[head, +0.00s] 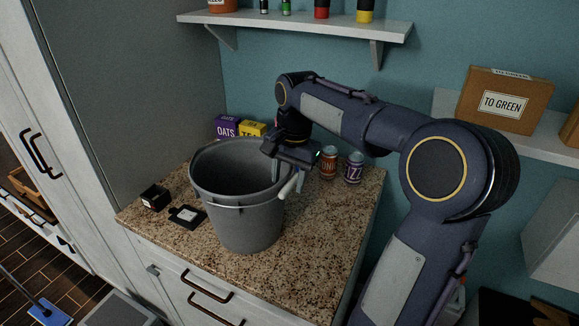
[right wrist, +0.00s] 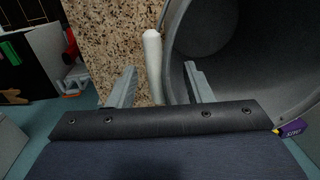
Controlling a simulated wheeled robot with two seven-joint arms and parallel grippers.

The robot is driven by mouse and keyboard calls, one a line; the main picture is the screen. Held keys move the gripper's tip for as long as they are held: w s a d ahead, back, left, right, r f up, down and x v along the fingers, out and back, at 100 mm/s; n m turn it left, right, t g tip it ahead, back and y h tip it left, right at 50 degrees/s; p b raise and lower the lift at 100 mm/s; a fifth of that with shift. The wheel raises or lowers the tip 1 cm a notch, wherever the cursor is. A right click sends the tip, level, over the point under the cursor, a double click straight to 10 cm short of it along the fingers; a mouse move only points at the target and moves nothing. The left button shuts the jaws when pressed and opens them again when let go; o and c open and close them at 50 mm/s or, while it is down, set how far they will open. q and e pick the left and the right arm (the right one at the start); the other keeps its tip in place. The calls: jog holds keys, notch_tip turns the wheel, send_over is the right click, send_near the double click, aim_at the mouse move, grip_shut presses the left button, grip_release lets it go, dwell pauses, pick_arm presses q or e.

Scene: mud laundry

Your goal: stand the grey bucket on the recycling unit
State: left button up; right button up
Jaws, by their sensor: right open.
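The grey bucket (head: 243,218) stands upright on a speckled stone countertop (head: 320,235). Its wire handle hangs down, with a white grip (head: 290,187) at the right side of the rim. My right gripper (head: 287,178) is at the bucket's right rim, open. In the right wrist view, one finger is inside the bucket (right wrist: 215,35) and the other is outside, with the rim and the white grip (right wrist: 153,55) between them. I cannot tell whether either finger touches. My left gripper is not in view. No unit is clearly marked as the recycling unit.
A small black box (head: 155,198) and a black-framed card (head: 187,216) lie left of the bucket. A shelf (head: 300,25) hangs above; a cardboard box (head: 503,101) sits on another shelf at right.

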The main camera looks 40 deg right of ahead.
notch_tip(320, 180, up, 12)
jog(key=s, duration=0.1)
jog(key=s+a+f+n+t+y, duration=0.3)
jog(key=s+a+f+n, duration=0.9)
jog(key=s+a+f, duration=0.4)
notch_tip(320, 180, down, 2)
jog(key=shift+s+a+t+p, duration=0.4)
jog(key=shift+a+t, duration=0.3)
jog(key=shift+a, duration=0.25)
